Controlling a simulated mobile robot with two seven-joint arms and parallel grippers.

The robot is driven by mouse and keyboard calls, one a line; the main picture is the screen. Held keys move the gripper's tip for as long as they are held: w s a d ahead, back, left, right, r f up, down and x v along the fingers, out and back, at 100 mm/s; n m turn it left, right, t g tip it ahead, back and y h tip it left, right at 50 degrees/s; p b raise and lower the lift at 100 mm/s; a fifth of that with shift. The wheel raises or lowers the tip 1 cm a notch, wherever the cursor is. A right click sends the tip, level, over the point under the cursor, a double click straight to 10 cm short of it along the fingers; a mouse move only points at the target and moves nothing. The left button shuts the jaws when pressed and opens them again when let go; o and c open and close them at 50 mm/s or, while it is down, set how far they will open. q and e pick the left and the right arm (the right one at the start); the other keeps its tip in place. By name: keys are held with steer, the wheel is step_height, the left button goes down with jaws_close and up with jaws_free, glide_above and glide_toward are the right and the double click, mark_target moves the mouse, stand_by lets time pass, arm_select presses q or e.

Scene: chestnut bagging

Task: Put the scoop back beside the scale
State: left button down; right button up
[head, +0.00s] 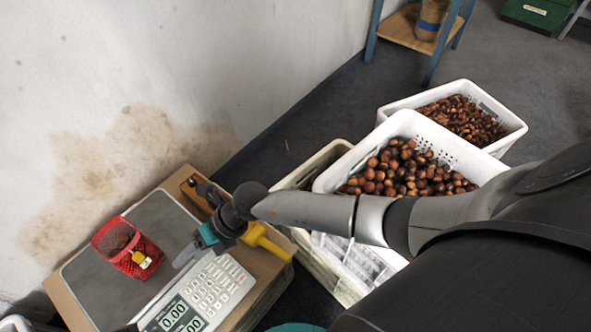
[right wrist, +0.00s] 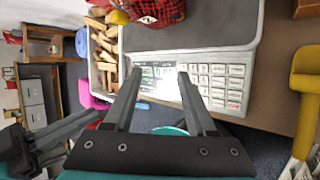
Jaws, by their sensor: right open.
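The yellow scoop (head: 266,242) lies at the right side of the scale, partly hidden by my right arm in the head view. Its yellow handle also shows at the right edge of the right wrist view (right wrist: 306,92), apart from my fingers. The scale (head: 205,290) has a grey plate and a white keypad with a lit display. My right gripper (right wrist: 159,80) is open and empty over the scale's display and keypad. What looks like my left gripper (right wrist: 70,135) shows at the left of the right wrist view; its jaws are unclear.
White crates of chestnuts (head: 330,182) stand right of the table, under my right arm. A bin of wooden pieces (right wrist: 92,75) is beyond the scale. The wall (head: 150,80) borders the table's far side.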

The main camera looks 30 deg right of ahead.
steer(key=w+a+r+m+t+y, duration=0.2)
steer(key=r+m+t, duration=0.2)
steer(key=r, duration=0.3)
steer(key=w+a+r+m+t+y, duration=0.25)
steer(key=r+m+t, duration=0.2)
steer(key=r, duration=0.25)
steer(key=w+d+r+m+t+h, duration=0.2)
steer(key=d+m+t+h, duration=0.15)
steer(key=d+m, duration=0.3)
steer(key=w+d+r+m+t+h, duration=0.25)
steer(key=d+m+h, duration=0.2)
steer(key=m, duration=0.25)
steer(key=s+d+f+m+g+h, duration=0.1)
steer(key=d+f+m+h, duration=0.1)
steer(key=d+m, duration=0.15)
steer(key=s+d+f+m+h, duration=0.1)
steer(key=d+f+m+h, duration=0.15)
steer(key=d, duration=0.25)
steer(key=s+d+f+m+g, duration=0.2)
steer(key=s+f+g, duration=0.3)
steer(key=s, duration=0.4)
steer(key=s+d+f+m+g, duration=0.2)
steer(key=s+f+m+g, duration=0.3)
steer(key=s, duration=0.5)
steer(key=shift+s+d+f+m+g, duration=0.2)
steer(key=shift+m+g, duration=0.1)
steer(key=shift+g, duration=0.25)
